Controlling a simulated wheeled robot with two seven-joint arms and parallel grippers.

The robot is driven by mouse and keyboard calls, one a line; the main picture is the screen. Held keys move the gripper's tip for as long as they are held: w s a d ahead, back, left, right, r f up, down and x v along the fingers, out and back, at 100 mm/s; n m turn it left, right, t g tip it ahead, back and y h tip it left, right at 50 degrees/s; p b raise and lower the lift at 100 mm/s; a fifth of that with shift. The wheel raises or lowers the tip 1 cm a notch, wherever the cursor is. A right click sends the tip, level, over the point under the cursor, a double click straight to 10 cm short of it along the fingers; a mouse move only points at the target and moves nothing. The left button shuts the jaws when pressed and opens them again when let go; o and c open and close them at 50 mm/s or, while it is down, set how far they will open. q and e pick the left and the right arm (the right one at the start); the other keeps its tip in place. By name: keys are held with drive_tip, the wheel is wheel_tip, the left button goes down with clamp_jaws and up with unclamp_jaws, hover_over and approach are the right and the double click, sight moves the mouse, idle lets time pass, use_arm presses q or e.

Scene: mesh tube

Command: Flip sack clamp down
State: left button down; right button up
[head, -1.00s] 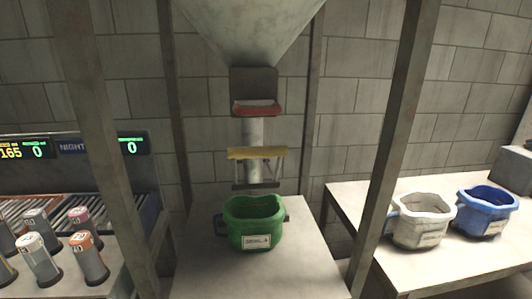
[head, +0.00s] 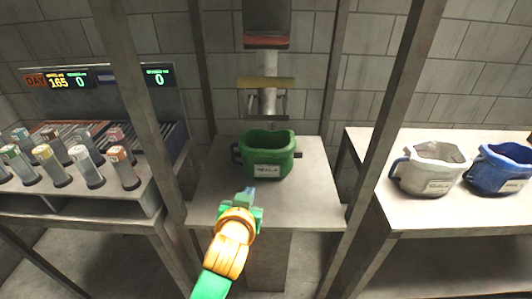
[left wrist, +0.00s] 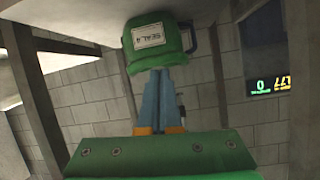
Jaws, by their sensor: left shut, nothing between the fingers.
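A sack clamp with a yellow bar (head: 265,83) and a grey wire-like frame hangs on the pipe under the hopper, in the head view. Below it, a green sack (head: 268,158) with a white label stands upright and open on the middle table. My left gripper (head: 248,191) is shut and empty over the table's front edge, in front of the sack and well below the clamp. In the left wrist view, the closed blue fingers (left wrist: 159,73) point toward the green sack (left wrist: 158,48), which shows upside down. I cannot see the clamp clearly there. My right gripper is out of view.
A red-edged gate (head: 266,41) sits on the pipe above the clamp. Steel posts (head: 372,150) flank the middle table (head: 315,200). White (head: 428,170) and blue (head: 500,170) sacks stand on the right table. Several capped tubes (head: 90,172) stand at left.

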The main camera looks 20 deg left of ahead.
use_arm(q)
drive_tip(key=w+d+r+n+t+y, duration=0.1)
drive_tip(key=w+r+t, duration=0.1)
drive_tip(key=r, duration=0.5)
drive_tip(key=w+r+t+y, duration=0.1)
drive_tip(key=w+r+t, duration=0.15)
drive_tip(key=r, duration=0.45)
drive_tip(key=n+t+y, duration=0.1)
drive_tip(key=t, duration=0.2)
approach(266, 82)
wheel_tip(266, 82, up, 5)
drive_tip(key=shift+w+a, duration=0.15)
drive_tip(key=shift+w, duration=0.3)
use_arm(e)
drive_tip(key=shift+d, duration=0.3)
